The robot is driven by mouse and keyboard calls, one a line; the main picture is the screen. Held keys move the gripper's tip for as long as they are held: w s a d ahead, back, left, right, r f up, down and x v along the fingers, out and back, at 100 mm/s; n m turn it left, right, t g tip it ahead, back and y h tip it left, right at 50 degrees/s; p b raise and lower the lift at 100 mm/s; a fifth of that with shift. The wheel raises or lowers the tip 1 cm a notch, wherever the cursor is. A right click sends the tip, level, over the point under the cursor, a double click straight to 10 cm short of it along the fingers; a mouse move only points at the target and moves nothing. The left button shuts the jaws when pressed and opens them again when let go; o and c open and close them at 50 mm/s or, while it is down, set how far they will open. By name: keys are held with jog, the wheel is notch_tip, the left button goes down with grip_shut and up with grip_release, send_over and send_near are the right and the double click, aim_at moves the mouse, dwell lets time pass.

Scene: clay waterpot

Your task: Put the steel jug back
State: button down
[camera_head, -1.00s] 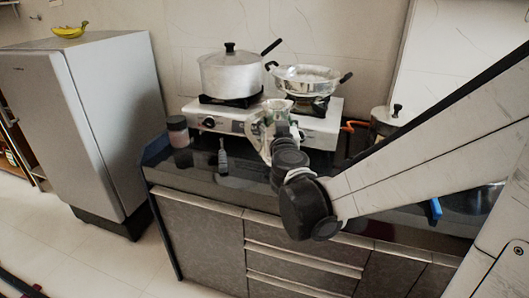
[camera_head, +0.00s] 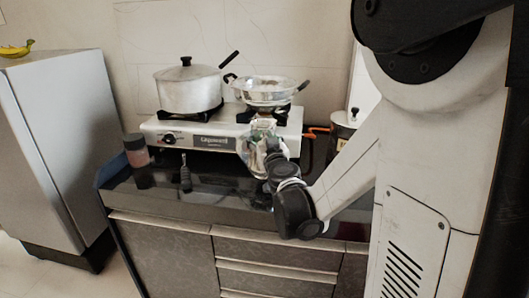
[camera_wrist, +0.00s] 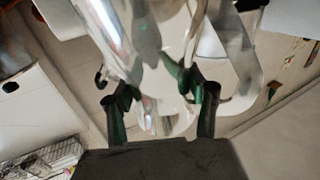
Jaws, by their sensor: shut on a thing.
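The steel jug (camera_head: 256,141) is shiny and reflective, in front of the gas stove at the middle of the head view. My gripper (camera_head: 272,157) is shut on it from the near right side, and my wrist hides part of the jug. In the wrist view the jug (camera_wrist: 150,35) fills the upper middle, between the two green-tinted fingers of my gripper (camera_wrist: 163,98). I cannot tell whether its base touches the counter.
The white two-burner stove (camera_head: 160,137) bears a lidded pot (camera_head: 187,92) and a steel pan (camera_head: 266,91). A reddish jar (camera_head: 136,151) and a small dark bottle (camera_head: 185,176) stand on the dark counter (camera_head: 222,198) to the left. A lidded pot (camera_head: 343,128) stands at the right.

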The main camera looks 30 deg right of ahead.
jog(key=shift+w+d+f, duration=0.1)
jog(key=shift+d+f, duration=0.25)
jog(key=shift+d, duration=0.15)
jog(key=shift+f+b, duration=0.9)
jog(key=shift+f, duration=1.2)
jog(key=shift+f, duration=0.1)
jog(key=c, duration=0.8)
grip_release()
jog(key=shift+o, duration=0.2)
